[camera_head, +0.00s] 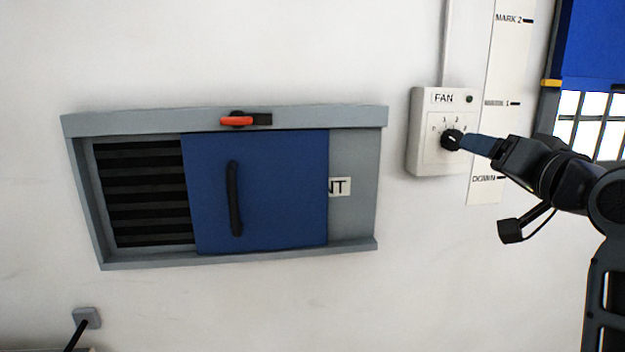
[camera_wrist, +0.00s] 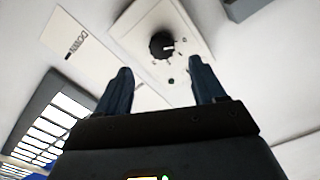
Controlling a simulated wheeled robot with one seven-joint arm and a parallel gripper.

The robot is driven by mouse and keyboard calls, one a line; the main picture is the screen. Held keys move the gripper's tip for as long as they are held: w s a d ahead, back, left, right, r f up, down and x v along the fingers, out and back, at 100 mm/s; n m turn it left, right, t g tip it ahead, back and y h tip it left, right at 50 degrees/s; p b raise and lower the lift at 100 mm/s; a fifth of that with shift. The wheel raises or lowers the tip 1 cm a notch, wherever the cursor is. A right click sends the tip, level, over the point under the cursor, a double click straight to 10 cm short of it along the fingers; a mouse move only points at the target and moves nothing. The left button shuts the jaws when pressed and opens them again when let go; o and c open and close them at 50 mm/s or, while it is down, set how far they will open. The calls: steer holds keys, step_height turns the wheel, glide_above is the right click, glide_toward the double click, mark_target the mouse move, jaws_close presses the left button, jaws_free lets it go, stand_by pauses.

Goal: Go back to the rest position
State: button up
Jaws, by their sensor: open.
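My gripper (camera_head: 468,143) is in front of the fan control box at the right in the head view. Its fingers point left toward the black knob (camera_head: 451,139). In the wrist view my gripper (camera_wrist: 160,80) is open, with its two fingers apart and nothing between them. The knob (camera_wrist: 162,45) lies beyond the fingertips in that view, on the white fan box (camera_wrist: 135,32). The head view also shows the fan box (camera_head: 425,150), labelled FAN. I cannot tell from the head view how far the fingertips are from the knob.
A vent frame (camera_head: 90,215) with a blue sliding panel (camera_head: 280,190) and a red latch handle (camera_head: 236,121) is on the wall at left. A marked strip (camera_head: 492,130) and a blue shutter (camera_head: 595,45) over a grid are at right. Bare wall lies below the fan box.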

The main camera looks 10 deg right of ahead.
steer(key=s+a+f+g, duration=0.1)
steer(key=s+a+f, duration=0.1)
steer(key=s+f, duration=0.55)
steer(key=s+a+f+n+h, duration=0.1)
steer(key=s+a+f, duration=0.25)
steer(key=f, duration=0.65)
steer(key=s+a+f+g, duration=0.1)
steer(key=s+a+f, duration=0.1)
steer(key=s+f, duration=0.55)
steer(key=s+a+f+n, duration=0.1)
steer(key=s+a, duration=0.1)
steer(key=s, duration=0.7)
steer(key=s+a+f+n, duration=0.1)
steer(key=s+a+n, duration=0.1)
steer(key=s, duration=0.7)
steer(key=s+a+f+n+g+y, duration=0.1)
steer(key=s+a, duration=0.1)
steer(key=s, duration=0.7)
steer(key=shift+s+a+f+n, duration=0.15)
steer(key=shift+a+f+n, duration=0.15)
steer(key=shift+f+n, duration=0.1)
